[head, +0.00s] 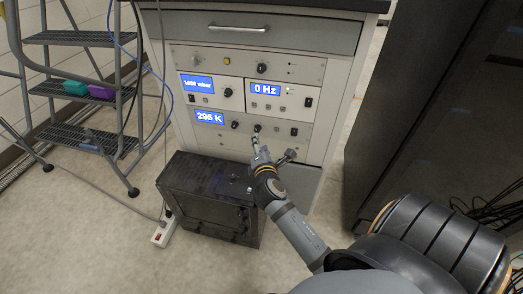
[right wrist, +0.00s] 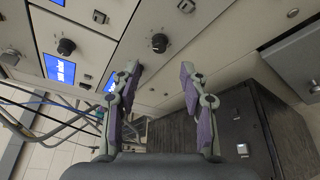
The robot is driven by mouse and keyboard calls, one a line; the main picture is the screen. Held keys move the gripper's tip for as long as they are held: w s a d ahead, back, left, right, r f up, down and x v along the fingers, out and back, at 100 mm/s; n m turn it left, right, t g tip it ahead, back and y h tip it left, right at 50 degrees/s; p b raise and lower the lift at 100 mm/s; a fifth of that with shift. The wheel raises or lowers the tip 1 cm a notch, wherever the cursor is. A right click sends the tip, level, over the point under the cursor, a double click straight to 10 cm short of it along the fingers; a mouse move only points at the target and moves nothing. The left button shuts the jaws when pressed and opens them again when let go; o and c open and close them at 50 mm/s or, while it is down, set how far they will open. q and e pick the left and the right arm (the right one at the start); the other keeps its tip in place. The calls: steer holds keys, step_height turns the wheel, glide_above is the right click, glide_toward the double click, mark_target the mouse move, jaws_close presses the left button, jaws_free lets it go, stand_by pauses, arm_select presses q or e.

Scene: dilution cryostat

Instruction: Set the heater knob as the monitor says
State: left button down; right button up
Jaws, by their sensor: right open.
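The instrument rack's lower panel (head: 284,128) has a blue display reading 295 K (head: 210,118) and two dark knobs, a left one (head: 235,124) and a right one (head: 257,128). The labels are too small to tell which is the heater knob. My right gripper (head: 256,142) is just below the right knob in the head view, apart from it as far as I can see. In the right wrist view, my right gripper (right wrist: 162,70) is open and empty, with a dark knob (right wrist: 159,42) ahead between its fingertips. My left gripper is not in view.
Above are a display reading 0 Hz (head: 265,90), a pressure display in mbar (head: 197,84) and other knobs. A black box (head: 205,190) stands on the floor before the rack. A step ladder (head: 75,90) is left, a dark cabinet (head: 420,100) right.

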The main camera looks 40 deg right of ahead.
steer(key=shift+v, duration=2)
steer(key=s+a+f+m+g+y, duration=0.1)
steer(key=s+f+m+g+y, duration=0.25)
steer(key=f, duration=0.55)
steer(key=s+a+f+m+g, duration=0.1)
steer(key=s+f+m+g, duration=0.25)
steer(key=f+m, duration=0.4)
steer(key=s+a+f+m+g+y, duration=0.2)
steer(key=s+a+f+m+g, duration=0.1)
steer(key=s+f, duration=0.4)
steer(key=s+a+f+m+g+y, duration=0.2)
steer(key=s+f+m, duration=0.1)
steer(key=s+f, duration=0.35)
arm_select(q)
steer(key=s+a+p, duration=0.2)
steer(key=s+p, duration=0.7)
steer(key=p, duration=0.3)
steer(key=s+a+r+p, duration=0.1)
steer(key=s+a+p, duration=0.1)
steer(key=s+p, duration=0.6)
steer(key=p, duration=0.5)
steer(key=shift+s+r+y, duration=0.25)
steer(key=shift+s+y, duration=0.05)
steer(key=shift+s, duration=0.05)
arm_select(e)
steer(key=s+d, duration=0.3)
steer(key=s, duration=1.4)
steer(key=shift+s+r+m+g+h, duration=0.3)
steer(key=shift+s+r+m+h, duration=0.05)
steer(key=shift+s+m, duration=0.05)
